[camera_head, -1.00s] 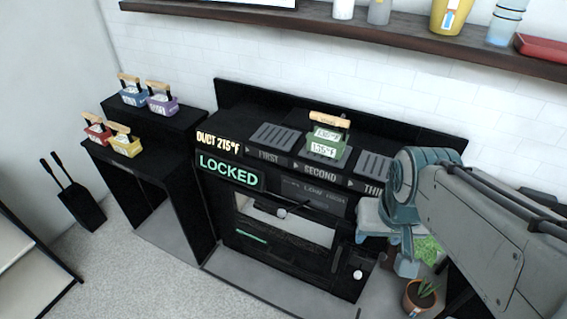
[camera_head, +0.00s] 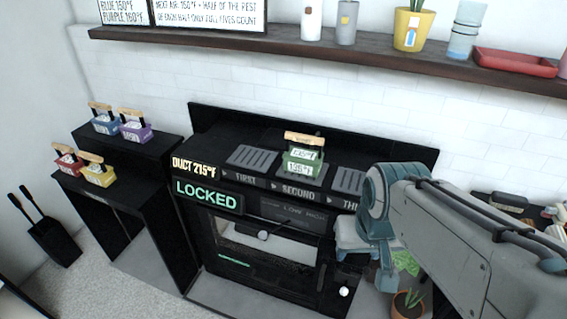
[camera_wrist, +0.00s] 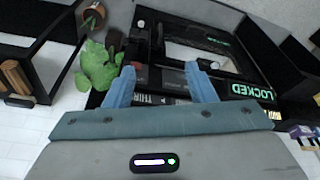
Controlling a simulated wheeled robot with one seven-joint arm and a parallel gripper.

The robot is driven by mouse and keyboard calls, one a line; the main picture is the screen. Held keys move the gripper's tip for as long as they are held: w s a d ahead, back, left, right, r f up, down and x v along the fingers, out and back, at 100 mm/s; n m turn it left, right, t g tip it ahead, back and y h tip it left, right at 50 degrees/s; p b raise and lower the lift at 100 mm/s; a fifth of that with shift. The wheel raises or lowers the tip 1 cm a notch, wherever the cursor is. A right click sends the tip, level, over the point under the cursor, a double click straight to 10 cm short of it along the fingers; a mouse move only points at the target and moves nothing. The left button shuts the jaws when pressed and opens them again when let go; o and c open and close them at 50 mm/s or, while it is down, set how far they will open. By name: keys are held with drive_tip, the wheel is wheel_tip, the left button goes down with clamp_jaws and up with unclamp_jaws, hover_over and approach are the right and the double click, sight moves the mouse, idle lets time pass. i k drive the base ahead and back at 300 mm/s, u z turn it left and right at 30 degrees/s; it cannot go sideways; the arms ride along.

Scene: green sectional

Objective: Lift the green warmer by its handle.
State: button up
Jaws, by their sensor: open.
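The green warmer (camera_head: 303,160) stands upright on the second black slotted pad of the stove-like counter in the head view. Its light wooden handle (camera_head: 304,138) runs across the top, and white temperature labels are on its front. My gripper (camera_wrist: 163,82) is open in the wrist view, with two blue fingers apart and nothing between them. In the head view my gripper sits low and to the right of the warmer, in front of the counter and clear of the handle. I cannot make out the green warmer in the wrist view.
Blue, purple, red and yellow warmers (camera_head: 100,176) stand on the stepped black stand at left. The black counter (camera_head: 320,113) has a lit LOCKED sign (camera_head: 207,194). A shelf (camera_head: 270,47) runs above. A potted plant (camera_head: 407,301) is below my arm. Room above the warmer is clear.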

sight(296, 161)
drive_tip(key=k, duration=0.65)
drive_tip(key=u, duration=0.5)
drive_tip(key=i, duration=1.25)
drive_tip(key=z, duration=0.65)
